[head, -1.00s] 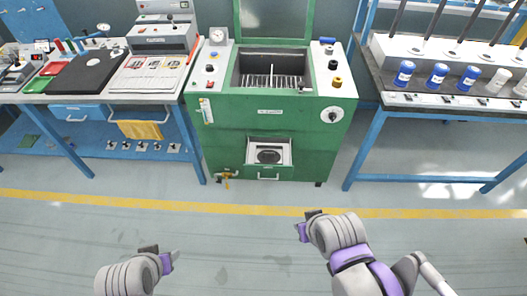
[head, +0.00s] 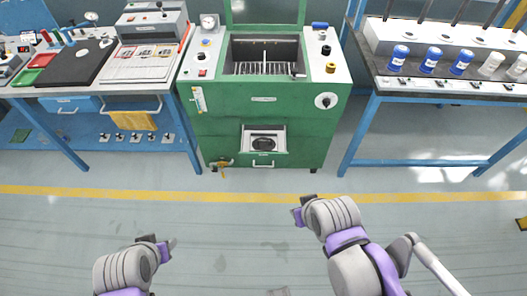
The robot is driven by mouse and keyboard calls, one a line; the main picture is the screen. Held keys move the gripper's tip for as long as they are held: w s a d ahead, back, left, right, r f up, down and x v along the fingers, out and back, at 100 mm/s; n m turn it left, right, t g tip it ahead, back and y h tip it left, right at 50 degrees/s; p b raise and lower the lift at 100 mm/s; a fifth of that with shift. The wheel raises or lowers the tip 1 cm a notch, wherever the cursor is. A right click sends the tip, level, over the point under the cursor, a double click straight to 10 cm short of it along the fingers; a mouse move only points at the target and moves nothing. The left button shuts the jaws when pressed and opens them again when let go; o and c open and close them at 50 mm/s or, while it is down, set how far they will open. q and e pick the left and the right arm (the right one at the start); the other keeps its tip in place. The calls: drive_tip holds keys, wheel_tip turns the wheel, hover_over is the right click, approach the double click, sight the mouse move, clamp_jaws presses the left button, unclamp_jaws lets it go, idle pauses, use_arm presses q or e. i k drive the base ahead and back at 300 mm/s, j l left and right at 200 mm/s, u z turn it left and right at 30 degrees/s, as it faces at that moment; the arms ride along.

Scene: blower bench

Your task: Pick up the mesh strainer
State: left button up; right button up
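I cannot pick out a mesh strainer with certainty. A round dark object (head: 263,144) lies in the small open drawer (head: 264,160) low on the front of the green machine, but it is too small to identify. My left gripper (head: 164,247) hangs above the floor at the lower left, well short of the benches. My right gripper (head: 301,209) is above the floor right of centre, in front of the green machine and apart from it. Both are seen from behind, and their fingers are too unclear to show a gap.
The green machine (head: 310,120) has an open basin with a wire rack (head: 265,67). A left bench (head: 140,88) carries trays and a black board (head: 77,62). A right bench (head: 450,95) carries blue and white canisters (head: 430,60). The floor before them is clear.

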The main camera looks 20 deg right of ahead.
sight(259, 143)
drive_tip(key=l+u, duration=0.1)
drive_tip(key=u, duration=0.35)
drive_tip(key=l+u, duration=0.3)
drive_tip(key=l, duration=0.2)
drive_tip(key=l+u, duration=0.35)
drive_tip(key=l, duration=0.9)
drive_tip(key=k+l+u, duration=0.1)
drive_tip(key=l, duration=0.55)
